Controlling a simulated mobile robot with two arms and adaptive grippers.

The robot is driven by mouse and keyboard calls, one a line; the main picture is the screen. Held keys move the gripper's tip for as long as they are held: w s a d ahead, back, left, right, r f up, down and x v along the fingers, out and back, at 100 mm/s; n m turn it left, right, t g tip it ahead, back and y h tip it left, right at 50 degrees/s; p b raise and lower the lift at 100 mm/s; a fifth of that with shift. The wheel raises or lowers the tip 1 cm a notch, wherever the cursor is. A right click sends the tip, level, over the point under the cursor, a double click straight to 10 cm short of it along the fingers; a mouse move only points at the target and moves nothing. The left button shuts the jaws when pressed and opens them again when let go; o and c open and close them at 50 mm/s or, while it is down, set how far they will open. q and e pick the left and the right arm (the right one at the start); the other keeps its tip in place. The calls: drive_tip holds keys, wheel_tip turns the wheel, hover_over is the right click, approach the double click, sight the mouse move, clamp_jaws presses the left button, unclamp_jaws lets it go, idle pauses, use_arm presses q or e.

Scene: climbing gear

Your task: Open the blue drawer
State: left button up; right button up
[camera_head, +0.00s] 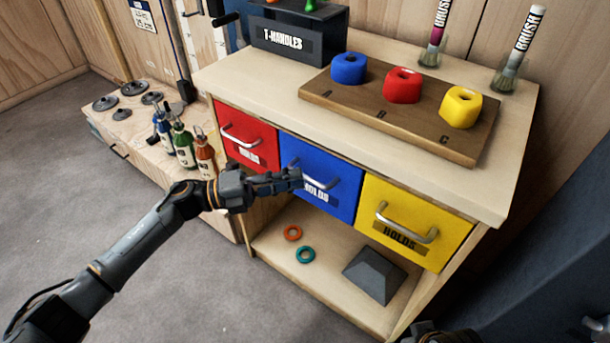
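The blue drawer (335,190) is the middle of three drawers in the wooden cabinet, and its front looks flush with its neighbours. It has a silver bar handle (318,180) and a label below it. My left gripper (296,179) reaches in from the left, with its fingertips at the left part of this handle and covering some of it. I cannot tell whether the fingers touch or close around the handle. Of my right arm, only a dark part shows at the bottom edge; its gripper fingers are not visible.
A red drawer (247,137) and a yellow drawer (412,222) flank the blue one. A wooden board (390,116) with blue, red and yellow holds sits on top. Rings and a grey pyramid block (374,275) lie on the lower shelf. Bottles (183,146) stand at left.

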sight(305, 175)
use_arm(q)
drive_tip(key=shift+w+d+r, duration=0.15)
drive_tip(key=shift+d, duration=0.7)
drive_tip(key=shift+w+d+r, duration=0.1)
drive_tip(key=shift+d, duration=0.7)
clamp_jaws()
